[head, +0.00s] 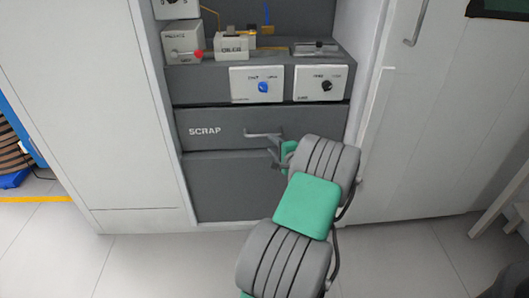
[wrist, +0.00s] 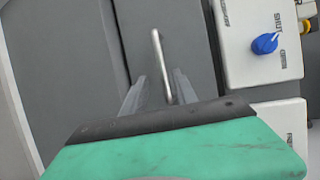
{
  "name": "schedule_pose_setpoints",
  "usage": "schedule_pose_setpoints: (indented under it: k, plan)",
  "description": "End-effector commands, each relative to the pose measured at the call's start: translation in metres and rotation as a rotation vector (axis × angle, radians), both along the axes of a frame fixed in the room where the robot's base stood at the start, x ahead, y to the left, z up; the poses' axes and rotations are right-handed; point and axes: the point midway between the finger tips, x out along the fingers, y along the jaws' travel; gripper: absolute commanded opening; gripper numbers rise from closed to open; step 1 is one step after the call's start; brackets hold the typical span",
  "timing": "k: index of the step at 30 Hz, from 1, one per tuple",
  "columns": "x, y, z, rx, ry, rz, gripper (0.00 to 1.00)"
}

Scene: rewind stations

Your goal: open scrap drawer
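The scrap drawer (head: 225,130) is a dark grey front marked "SCRAP" in the cabinet in the head view. It looks shut or nearly so, with a thin dark gap along its top edge. Its light metal bar handle (head: 262,134) is at the middle of the front. In the wrist view the handle (wrist: 160,62) runs down between the two fingers of my gripper (wrist: 159,92). The fingers are apart, one on each side of the bar, with space visible beside it. In the head view my gripper (head: 276,153) is at the handle, partly hidden by my arm.
Above the drawer are a blue-knob switch box (head: 257,84) and a black-knob one (head: 321,83). A shelf holds small boxes, one with a red button (head: 183,45). A plain grey panel (head: 230,188) is below.

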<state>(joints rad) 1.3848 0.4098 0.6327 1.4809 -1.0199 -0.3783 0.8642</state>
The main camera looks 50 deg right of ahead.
Motion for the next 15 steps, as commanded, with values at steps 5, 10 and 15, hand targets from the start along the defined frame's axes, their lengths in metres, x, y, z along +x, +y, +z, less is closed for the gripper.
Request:
schedule_pose_setpoints:
  k: [5,10,15]
  plan:
    - [0.022,-0.011,-0.004,-0.001,-0.006,0.000,0.34]
    - [0.052,-0.025,-0.011,-0.003,-0.003,0.001,0.34]
    - [0.066,-0.033,-0.011,-0.001,-0.003,-0.001,0.34]
